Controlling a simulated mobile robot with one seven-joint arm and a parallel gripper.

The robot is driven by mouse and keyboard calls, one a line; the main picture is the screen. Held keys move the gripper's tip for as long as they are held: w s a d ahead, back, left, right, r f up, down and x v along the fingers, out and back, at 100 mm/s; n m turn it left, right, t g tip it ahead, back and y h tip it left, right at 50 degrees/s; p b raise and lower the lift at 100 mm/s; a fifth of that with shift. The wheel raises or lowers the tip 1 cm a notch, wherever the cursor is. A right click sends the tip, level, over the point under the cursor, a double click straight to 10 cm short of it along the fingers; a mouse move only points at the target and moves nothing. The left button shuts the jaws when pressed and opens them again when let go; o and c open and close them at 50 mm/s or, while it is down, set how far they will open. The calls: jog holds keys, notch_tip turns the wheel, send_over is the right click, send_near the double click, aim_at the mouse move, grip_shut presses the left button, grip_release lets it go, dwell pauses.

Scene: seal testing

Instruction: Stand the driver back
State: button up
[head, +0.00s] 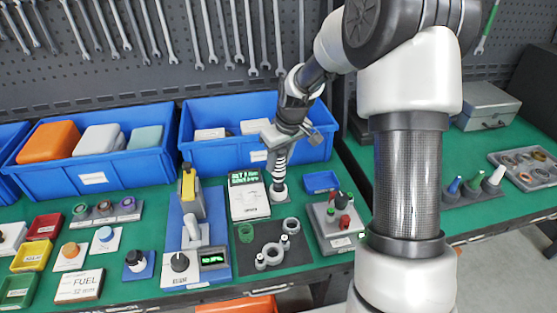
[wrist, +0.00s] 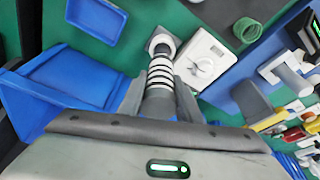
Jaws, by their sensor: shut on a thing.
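The driver (head: 280,161) is a dark rod with white rings, roughly upright, below my gripper (head: 283,142) in the head view. In the wrist view my gripper (wrist: 160,100) is shut on the driver (wrist: 160,75), with a finger on each side. The driver's lower end is at a pale round collar (head: 278,192) on a small grey base, and the collar (wrist: 162,41) also shows in the wrist view. Whether the tip is inside the collar or just above it, I cannot tell.
A small blue tray (head: 321,182) and a grey block with coloured knobs (head: 335,226) are to the right. A dark mat (head: 275,258) with rings lies in front. A large blue bin (head: 225,154) stands behind.

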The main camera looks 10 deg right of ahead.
jog(key=shift+f+b, duration=0.65)
jog(key=shift+f, duration=0.3)
dwell(1.4)
jog(key=o, duration=1.3)
jog(key=shift+c, duration=0.2)
notch_tip(320, 180, up, 9)
jog(key=p, duration=0.6)
